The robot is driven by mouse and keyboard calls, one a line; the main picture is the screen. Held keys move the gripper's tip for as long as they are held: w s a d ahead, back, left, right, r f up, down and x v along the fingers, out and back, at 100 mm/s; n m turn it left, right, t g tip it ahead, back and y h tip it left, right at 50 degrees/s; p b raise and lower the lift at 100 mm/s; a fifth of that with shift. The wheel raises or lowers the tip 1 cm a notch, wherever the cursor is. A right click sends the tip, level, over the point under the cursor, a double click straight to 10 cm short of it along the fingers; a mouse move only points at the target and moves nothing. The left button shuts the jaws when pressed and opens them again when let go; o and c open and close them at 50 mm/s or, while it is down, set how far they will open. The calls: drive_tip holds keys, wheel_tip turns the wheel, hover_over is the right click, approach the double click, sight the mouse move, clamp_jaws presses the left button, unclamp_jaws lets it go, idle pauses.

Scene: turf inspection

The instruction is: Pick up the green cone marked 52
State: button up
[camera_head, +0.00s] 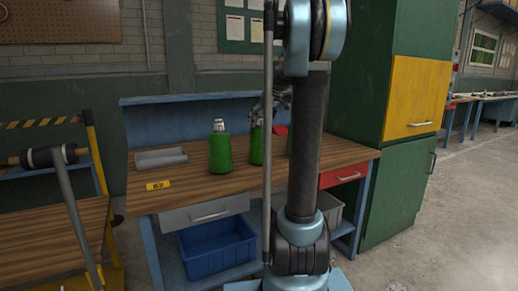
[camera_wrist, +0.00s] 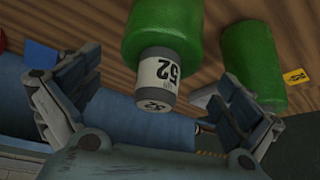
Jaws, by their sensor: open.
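The green cone marked 52 (camera_wrist: 165,28) shows in the wrist view with its grey and white neck, printed 52, pointing between my gripper's fingers. My gripper (camera_wrist: 150,92) is open, with one finger pad on each side of the neck and no clear contact. In the head view my gripper (camera_head: 268,108) is at that cone's top, partly hidden by my arm.
Another green cone (camera_head: 220,150) stands to the left on the workbench (camera_head: 195,188); it also shows in the wrist view (camera_wrist: 253,65).

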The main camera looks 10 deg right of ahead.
drive_tip(key=shift+x, duration=2.55)
drive_tip(key=shift+d, duration=0.1)
drive_tip(key=c, duration=2.2)
drive_tip(key=shift+r, duration=0.2)
